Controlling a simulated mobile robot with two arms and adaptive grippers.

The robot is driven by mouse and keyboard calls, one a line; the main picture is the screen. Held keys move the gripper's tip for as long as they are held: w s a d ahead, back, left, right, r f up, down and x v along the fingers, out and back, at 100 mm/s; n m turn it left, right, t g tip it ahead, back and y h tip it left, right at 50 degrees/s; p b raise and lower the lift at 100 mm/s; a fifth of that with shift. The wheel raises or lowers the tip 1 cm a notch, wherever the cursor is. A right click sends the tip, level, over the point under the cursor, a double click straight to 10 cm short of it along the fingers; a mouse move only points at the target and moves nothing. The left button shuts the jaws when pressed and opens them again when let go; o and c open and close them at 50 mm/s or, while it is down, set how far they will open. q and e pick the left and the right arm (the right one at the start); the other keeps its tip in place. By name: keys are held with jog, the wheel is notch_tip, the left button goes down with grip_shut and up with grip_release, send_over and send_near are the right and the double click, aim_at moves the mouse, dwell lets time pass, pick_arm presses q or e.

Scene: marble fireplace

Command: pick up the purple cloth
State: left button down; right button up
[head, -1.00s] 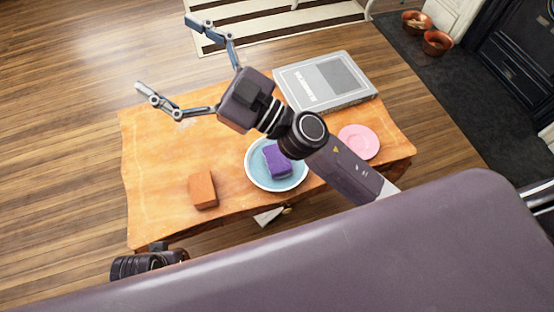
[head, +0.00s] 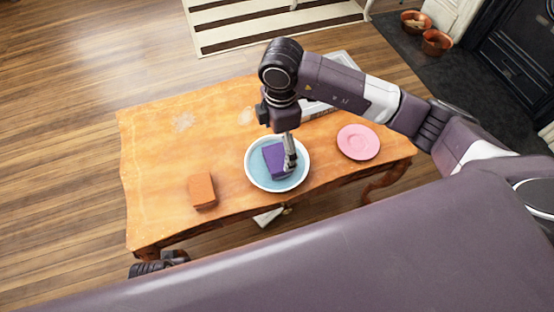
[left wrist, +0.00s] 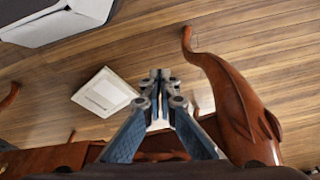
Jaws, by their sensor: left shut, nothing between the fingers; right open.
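The purple cloth (head: 273,158) lies folded in a light blue bowl (head: 249,176) on the wooden table. My right gripper (head: 290,162) points down into the bowl, over the right side of the cloth. It is open, and the finger I see hides part of the cloth; I cannot tell whether it touches it. My left gripper (left wrist: 160,76) is shut and empty in the left wrist view, low beside a carved table leg (left wrist: 238,100).
A flat white square object (left wrist: 104,92) shows against the floor. The table's left part is clear.

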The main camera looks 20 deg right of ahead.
aim_at(278, 157)
jog(key=shift+d+f, duration=0.2)
jog(key=shift+f, duration=0.25)
jog(key=f, duration=0.2)
jog(key=f+b, duration=0.1)
jog(key=f, duration=0.3)
jog(key=shift+w+a+b, duration=0.1)
jog(key=shift+a+b, duration=0.15)
jog(key=shift+b, duration=0.05)
jog(key=shift+f, duration=0.4)
pick_arm(q)
jog(key=r, duration=0.5)
jog(key=shift+w+r, duration=0.25)
jog(key=shift+r, duration=0.15)
pick_arm(e)
jog(key=c, duration=1.2)
